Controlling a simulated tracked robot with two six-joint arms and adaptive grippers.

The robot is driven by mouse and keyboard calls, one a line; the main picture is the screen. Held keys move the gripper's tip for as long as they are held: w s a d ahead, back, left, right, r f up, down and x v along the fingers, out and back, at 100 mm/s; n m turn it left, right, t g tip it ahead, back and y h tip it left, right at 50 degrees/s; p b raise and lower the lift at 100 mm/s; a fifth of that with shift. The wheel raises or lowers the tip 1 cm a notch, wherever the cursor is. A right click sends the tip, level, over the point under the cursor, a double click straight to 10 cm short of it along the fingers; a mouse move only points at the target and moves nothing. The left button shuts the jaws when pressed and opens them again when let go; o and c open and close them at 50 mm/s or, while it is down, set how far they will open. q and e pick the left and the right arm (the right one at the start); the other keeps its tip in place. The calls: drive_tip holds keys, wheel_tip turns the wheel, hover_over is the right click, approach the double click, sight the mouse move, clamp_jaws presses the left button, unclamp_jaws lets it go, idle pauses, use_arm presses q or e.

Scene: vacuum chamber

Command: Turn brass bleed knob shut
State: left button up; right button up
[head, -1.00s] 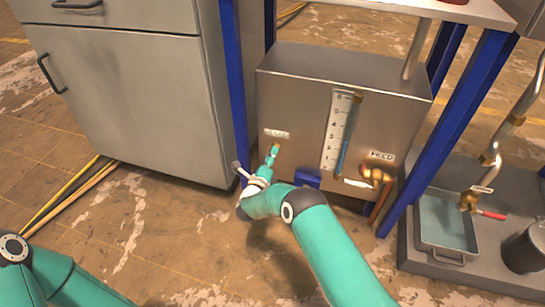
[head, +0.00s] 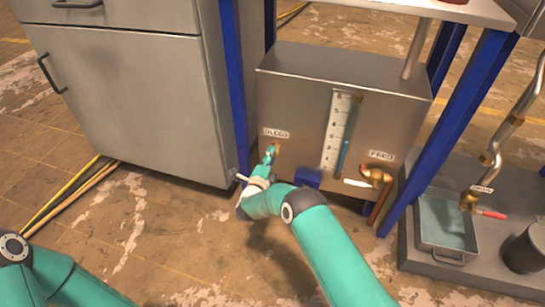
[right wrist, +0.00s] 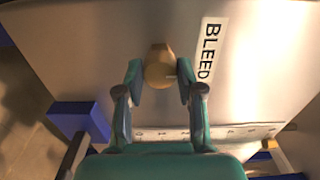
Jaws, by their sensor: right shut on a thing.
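The brass bleed knob (right wrist: 158,68) is on the front of a grey metal tank (head: 345,78), beside the BLEED label (head: 276,133). In the right wrist view it sits between the two fingers of my right gripper (right wrist: 160,82), which is shut on it. In the head view the right gripper (head: 271,152) reaches up to the tank's left front and covers most of the knob. My left arm shows at the lower left, but its gripper is out of frame.
A level gauge (head: 337,132) and a brass FEED fitting (head: 376,175) are on the tank front. Blue frame legs (head: 452,125) flank the tank. A grey cabinet (head: 125,100) stands left. A tray (head: 445,222) with a red-handled tap (head: 490,214) is at right.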

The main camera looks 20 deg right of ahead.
drive_tip(key=shift+a+f, duration=0.1)
drive_tip(key=shift+f, duration=0.1)
drive_tip(key=o, duration=1.1)
drive_tip(key=shift+o, duration=0.3)
drive_tip(key=shift+r, duration=0.1)
drive_tip(key=v, duration=1.2)
